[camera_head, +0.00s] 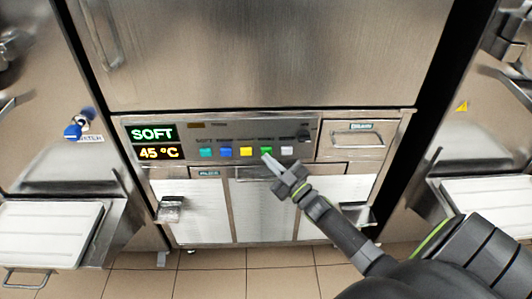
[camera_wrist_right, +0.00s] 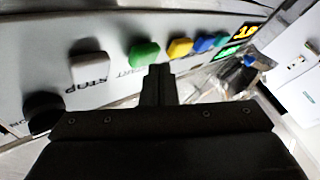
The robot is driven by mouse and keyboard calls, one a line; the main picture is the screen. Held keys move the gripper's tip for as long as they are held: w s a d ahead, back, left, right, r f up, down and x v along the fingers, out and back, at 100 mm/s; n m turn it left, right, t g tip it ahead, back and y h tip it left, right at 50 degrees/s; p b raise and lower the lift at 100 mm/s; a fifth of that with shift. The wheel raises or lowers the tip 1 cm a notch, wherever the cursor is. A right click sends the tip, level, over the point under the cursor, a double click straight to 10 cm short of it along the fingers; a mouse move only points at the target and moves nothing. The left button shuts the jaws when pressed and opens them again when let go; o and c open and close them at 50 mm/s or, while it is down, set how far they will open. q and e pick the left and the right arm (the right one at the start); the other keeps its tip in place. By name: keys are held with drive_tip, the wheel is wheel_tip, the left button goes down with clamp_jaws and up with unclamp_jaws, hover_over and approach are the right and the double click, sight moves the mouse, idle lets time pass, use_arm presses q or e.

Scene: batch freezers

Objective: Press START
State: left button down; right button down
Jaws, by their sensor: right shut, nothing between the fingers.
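The control panel (camera_head: 220,141) of the middle freezer carries a row of coloured buttons. The green button (camera_head: 266,150) sits between a yellow button (camera_head: 246,152) and a white button (camera_head: 287,151). My right gripper (camera_head: 270,160) is shut and empty, its tip just below the green button. In the right wrist view the shut fingers (camera_wrist_right: 159,72) point at the panel, slightly right of the green button (camera_wrist_right: 144,54). I cannot tell whether they touch it. The lettering by the green button is partly hidden by the fingers and hard to read. My left gripper is not in view.
The displays read SOFT (camera_head: 153,133) and 45 °C (camera_head: 159,153). A black knob (camera_wrist_right: 44,112) shows beyond the white button in the right wrist view. A handled drawer (camera_head: 356,140) is right of the panel. Shelves with white trays (camera_head: 48,230) stick out at both sides.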

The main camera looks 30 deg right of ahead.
drive_tip(key=shift+w+d, duration=0.3)
drive_tip(key=shift+w, duration=0.2)
idle(0.8)
drive_tip(key=shift+s, duration=0.1)
drive_tip(key=shift+s+a+p, duration=0.3)
drive_tip(key=shift+s+a, duration=0.2)
drive_tip(key=shift+s, duration=0.2)
drive_tip(key=s+a, duration=0.1)
drive_tip(key=s+p, duration=0.1)
drive_tip(key=s, duration=0.1)
drive_tip(key=s+a+p, duration=0.1)
drive_tip(key=shift+s+a, duration=0.15)
drive_tip(key=shift+a, duration=0.15)
idle(0.9)
